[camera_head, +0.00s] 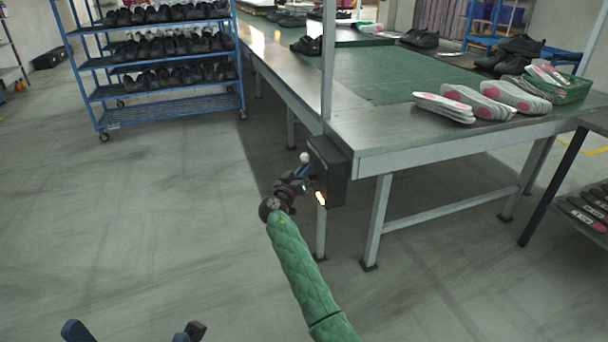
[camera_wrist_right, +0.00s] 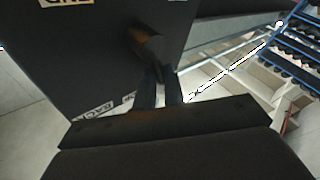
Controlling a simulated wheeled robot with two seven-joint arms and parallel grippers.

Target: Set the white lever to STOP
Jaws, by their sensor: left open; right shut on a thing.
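The dark control box (camera_head: 328,172) hangs at the near corner of the metal table. The lever's white knob (camera_head: 305,157) shows at its left side, close to my right gripper (camera_head: 300,182). In the right wrist view the box's dark face (camera_wrist_right: 105,55) fills the upper left, with pale printed labels seen at an angle. A dark brownish stub (camera_wrist_right: 147,43) sticks out from that face. The fingers of my right gripper (camera_wrist_right: 162,80) are closed in just below the stub, on the lever; the grip itself is mostly in shadow. My left gripper (camera_head: 134,329) is open and empty at the bottom left.
The metal table (camera_head: 430,140) has a green mat (camera_head: 395,75), with stacks of insoles (camera_head: 443,107) and a green basket (camera_head: 560,90) at its right. A blue rack (camera_head: 170,100) of black shoes stands at the back left.

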